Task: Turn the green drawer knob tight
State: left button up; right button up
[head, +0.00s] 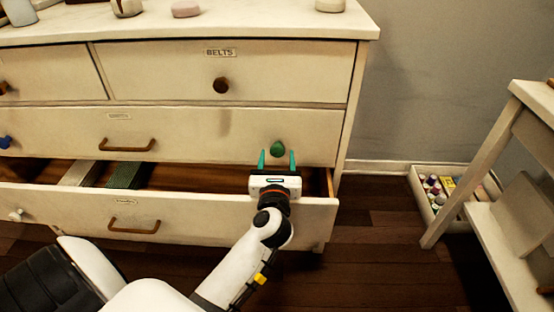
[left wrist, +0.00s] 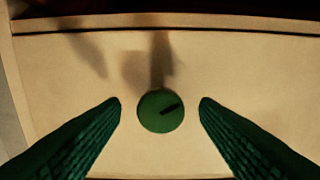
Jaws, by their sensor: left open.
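The green drawer knob (head: 277,149) is on the right side of the middle drawer front of the white dresser. In the left wrist view the knob (left wrist: 161,111) is round, with a dark slot-like mark pointing to the upper right. My left gripper (head: 277,160) is open in front of the knob. Its two green fingers stand on either side of the knob, apart from it, and they also show in the left wrist view (left wrist: 160,108). I cannot tell how far the fingertips are from the drawer front. My right gripper is not in view.
The lower drawer (head: 180,215) is pulled open below the knob, under my left gripper. A brown knob (head: 221,86) is on the BELTS drawer above. A white table (head: 490,150) stands at the right, with a tray (head: 425,203) of small items on the floor behind it.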

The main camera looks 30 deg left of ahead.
pick_arm(q)
jog(key=shift+w+a, duration=0.2)
jog(key=shift+w, duration=0.05)
jog(key=c, duration=1)
jog(key=shift+r+m+p, duration=0.15)
jog(key=shift+m+p, duration=0.15)
jog(key=shift+p, duration=0.3)
